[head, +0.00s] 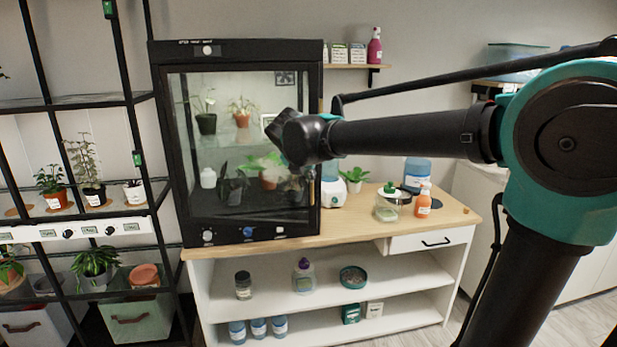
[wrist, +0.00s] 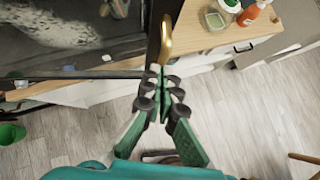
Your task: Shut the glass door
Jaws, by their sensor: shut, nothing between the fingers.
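The black-framed glass cabinet (head: 313,205) stands on the wooden bench top at the left. Its glass door (head: 205,155) lies across the front, with plants visible through it; I cannot tell whether a small gap remains at its edge. In the wrist view a brass handle (wrist: 166,38) sits beside a dark upright frame edge (wrist: 153,35). My gripper (wrist: 157,72) is shut and empty, its fingertips just below the handle in the picture; I cannot tell if they touch it. In the head view my wrist is in front of the cabinet's right part, and the fingertips are not clear.
The bench top (head: 440,218) holds a glass jar (head: 387,208), an orange bottle (head: 423,201) and a small plant (head: 354,177) right of the cabinet. A black shelf rack (head: 128,98) with potted plants stands at the left. The floor (wrist: 250,120) in front is clear.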

